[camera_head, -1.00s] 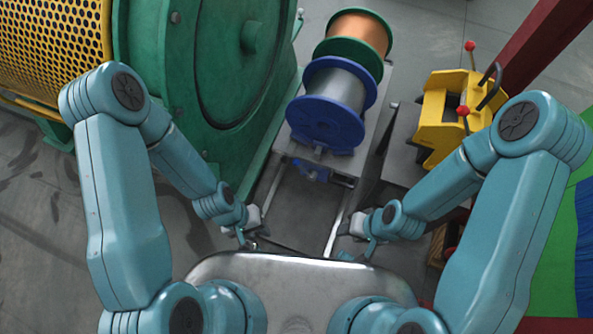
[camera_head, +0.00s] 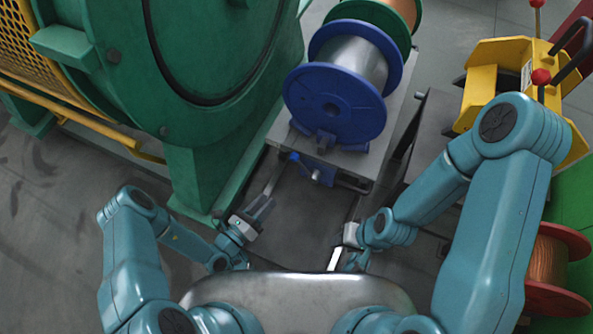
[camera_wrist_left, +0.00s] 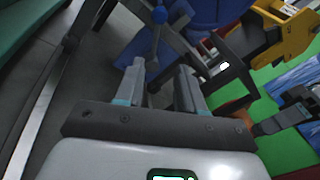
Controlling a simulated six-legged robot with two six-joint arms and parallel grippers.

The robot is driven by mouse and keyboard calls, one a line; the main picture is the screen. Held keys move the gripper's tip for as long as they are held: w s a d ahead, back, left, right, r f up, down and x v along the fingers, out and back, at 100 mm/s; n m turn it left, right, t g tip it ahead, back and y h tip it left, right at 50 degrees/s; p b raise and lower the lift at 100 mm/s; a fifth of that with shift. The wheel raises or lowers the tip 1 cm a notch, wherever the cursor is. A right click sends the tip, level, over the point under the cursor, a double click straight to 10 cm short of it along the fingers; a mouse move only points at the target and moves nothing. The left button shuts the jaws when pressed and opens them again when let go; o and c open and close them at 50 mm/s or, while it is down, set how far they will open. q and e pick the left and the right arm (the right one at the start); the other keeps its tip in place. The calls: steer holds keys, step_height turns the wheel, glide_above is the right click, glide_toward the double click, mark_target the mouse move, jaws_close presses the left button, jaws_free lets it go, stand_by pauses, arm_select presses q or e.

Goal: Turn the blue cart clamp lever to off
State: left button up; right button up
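The blue clamp lever (camera_head: 294,157) sits at the near end of the cart, beside the clamp below the blue spool.
The cart (camera_head: 368,165) carries a blue-flanged spool (camera_head: 335,103) and a green-flanged one behind. A large green machine housing (camera_head: 215,150) stands close left of my left gripper. A yellow frame with red-knobbed levers (camera_head: 490,85) and a copper spool (camera_head: 545,262) are right.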

arm_select(q)
steer(key=b+x, duration=0.4)
steer(key=x, duration=1.2)
steer(key=shift+w+a, duration=0.2)
steer(key=shift+w, duration=0.1)
jaws_close()
